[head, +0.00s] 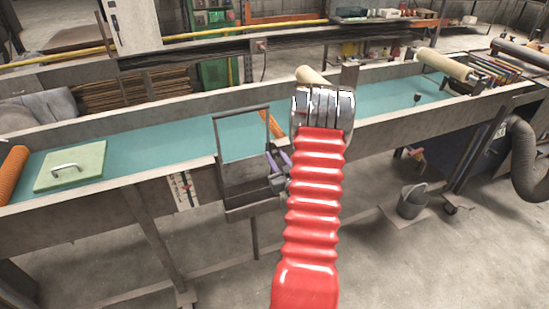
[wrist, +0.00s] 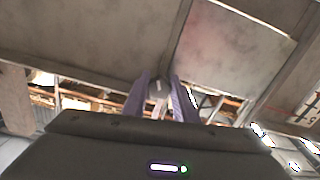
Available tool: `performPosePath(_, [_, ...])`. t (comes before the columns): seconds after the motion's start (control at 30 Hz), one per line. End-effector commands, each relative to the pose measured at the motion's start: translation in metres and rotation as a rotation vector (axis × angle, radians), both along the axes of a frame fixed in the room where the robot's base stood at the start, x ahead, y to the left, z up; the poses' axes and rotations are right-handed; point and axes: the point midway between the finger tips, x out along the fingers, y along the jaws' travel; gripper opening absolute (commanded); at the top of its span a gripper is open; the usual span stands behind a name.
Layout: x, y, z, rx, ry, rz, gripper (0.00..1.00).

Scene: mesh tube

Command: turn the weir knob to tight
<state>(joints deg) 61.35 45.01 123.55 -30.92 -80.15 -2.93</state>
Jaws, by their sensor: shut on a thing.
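My gripper (wrist: 160,90) shows its two purple fingers in the wrist view, closed around a small pale grey piece, the weir knob (wrist: 158,103). The fingers cover most of the knob, so its turned position cannot be read. In the head view my gripper (head: 272,164) is at the right side of the grey weir box (head: 232,180), partly behind my red arm. The knob cannot be made out there. The weir box is fixed at the near wall of the long trough, with an upright frame above it.
The trough (head: 130,140) holds a teal surface. A green plate with a handle (head: 70,166) and an orange roller (head: 13,174) are at left. A white marked scale (head: 183,190) is on the near wall. A bucket (head: 411,201) stands on the floor at right.

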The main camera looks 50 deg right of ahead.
Motion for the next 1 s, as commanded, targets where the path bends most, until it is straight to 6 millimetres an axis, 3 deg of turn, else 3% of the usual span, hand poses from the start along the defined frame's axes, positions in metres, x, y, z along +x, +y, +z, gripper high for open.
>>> performPosePath(0.13, [0.0009, 0.0019, -0.0004, 0.000, 0.001, 0.005, 0.03])
performPosePath(0.37, [0.0013, 0.0025, -0.0006, 0.033, -0.019, 0.006, 0.03])
performPosePath(1.0, [0.0027, 0.0048, -0.0011, 0.363, -0.213, 0.008, 0.03])
